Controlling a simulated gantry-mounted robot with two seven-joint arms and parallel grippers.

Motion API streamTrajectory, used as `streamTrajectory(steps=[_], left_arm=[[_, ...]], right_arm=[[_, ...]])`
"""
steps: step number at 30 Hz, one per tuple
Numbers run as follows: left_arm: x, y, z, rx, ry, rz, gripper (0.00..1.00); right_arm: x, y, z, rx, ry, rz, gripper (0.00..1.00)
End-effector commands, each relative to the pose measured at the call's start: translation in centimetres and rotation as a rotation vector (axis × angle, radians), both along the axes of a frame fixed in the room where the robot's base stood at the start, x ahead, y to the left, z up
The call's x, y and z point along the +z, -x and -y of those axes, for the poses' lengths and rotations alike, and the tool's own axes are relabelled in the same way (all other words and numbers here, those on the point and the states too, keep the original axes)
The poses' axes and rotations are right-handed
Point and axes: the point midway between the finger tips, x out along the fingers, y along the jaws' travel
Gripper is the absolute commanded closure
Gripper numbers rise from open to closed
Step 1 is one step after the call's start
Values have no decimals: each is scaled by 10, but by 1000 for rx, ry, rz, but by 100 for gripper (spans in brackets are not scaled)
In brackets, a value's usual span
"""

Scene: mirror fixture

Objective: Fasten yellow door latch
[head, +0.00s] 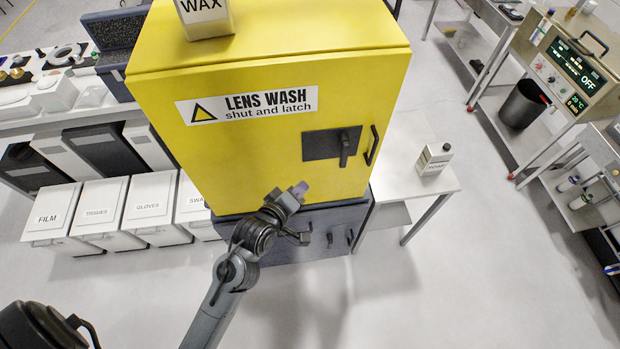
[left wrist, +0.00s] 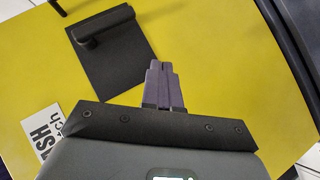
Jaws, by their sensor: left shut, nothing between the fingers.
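The yellow cabinet door (head: 270,150) looks shut and flush with its cabinet. Its latch is a black plate (head: 318,145) with a short black lever (head: 344,150) that points down. A black door handle (head: 372,146) is just right of the plate. My left gripper (head: 300,188) is in front of the door, below and left of the latch, shut and empty. In the left wrist view the closed fingers (left wrist: 160,82) are apart from the lever (left wrist: 102,26), and the plate (left wrist: 118,62) lies beyond them. My right gripper is not in view.
A dark drawer unit (head: 290,245) is under the cabinet. A WAX container (head: 206,16) stands on top of the cabinet. A white side table (head: 415,185) with a labelled bottle (head: 434,159) stands to the right. White bins (head: 100,205) line the left.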

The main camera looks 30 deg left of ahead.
Motion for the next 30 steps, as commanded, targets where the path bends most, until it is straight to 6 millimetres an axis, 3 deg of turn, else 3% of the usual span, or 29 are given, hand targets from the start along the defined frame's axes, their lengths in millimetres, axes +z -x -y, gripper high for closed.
streamTrajectory(steps=[7, 23, 26, 30], left_arm=[[-1, 21, -2, 1, 1, -1, 100], [1, 24, -2, 0, 1, 0, 100], [3, 27, -3, -1, -3, -9, 100], [15, 40, -2, -32, -41, -37, 100]], right_arm=[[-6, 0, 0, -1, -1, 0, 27], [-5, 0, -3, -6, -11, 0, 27], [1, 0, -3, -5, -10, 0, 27], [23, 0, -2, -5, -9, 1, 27]])
